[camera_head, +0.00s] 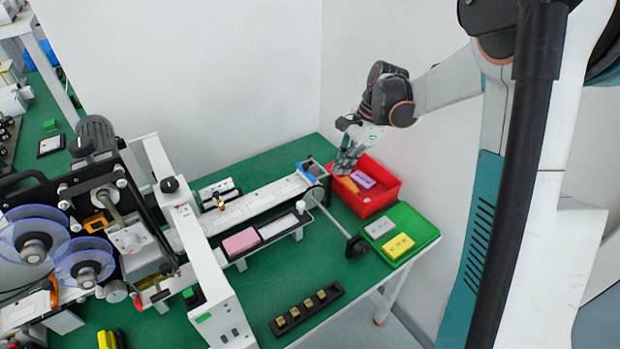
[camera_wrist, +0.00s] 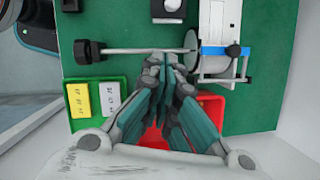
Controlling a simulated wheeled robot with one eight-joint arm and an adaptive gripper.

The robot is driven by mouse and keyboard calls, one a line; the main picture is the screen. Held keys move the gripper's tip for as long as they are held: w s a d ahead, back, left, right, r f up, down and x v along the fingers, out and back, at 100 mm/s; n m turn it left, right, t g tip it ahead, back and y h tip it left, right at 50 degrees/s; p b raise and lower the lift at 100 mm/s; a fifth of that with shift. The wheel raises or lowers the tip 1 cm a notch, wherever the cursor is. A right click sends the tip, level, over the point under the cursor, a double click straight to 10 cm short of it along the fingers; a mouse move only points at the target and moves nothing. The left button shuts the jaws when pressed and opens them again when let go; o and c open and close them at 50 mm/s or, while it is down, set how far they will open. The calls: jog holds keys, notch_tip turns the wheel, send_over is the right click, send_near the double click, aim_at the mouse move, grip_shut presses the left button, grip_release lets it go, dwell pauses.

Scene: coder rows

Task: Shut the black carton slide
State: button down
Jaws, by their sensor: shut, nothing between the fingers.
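A long black-edged carton slide (camera_head: 272,238) lies beside the conveyor in the head view, with a pink carton (camera_head: 241,242) and a white block on it. Its near end seems to be the black piece with a white knob (camera_wrist: 168,8) at the top of the wrist view. I cannot tell how far the slide is open. My gripper (camera_head: 347,160) is up by the red bin in the head view. In the wrist view my gripper (camera_wrist: 164,62) is shut and empty, its tips appearing near a metal rod (camera_wrist: 140,50). Contact cannot be told.
The red bin (camera_head: 386,200) holds an orange and a purple carton. A green tray (camera_head: 424,228) holds a grey and a yellow carton. A black knob (camera_head: 357,247) ends the rod. A black strip (camera_head: 325,298) with brass pieces lies in front; a wall stands behind.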

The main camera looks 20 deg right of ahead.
jog(key=a+r+b+x, duration=0.1)
jog(key=b+x, duration=0.3)
jog(key=x, duration=0.8)
jog(key=shift+w+a+f, duration=0.2)
jog(key=shift+a, duration=0.7)
jog(key=s+a, duration=0.2)
jog(key=a, duration=0.5)
jog(key=s+a, duration=0.2)
jog(key=a, duration=0.5)
jog(key=s+a, duration=0.3)
jog(key=a, duration=0.4)
jog(key=shift+a+b, duration=0.3)
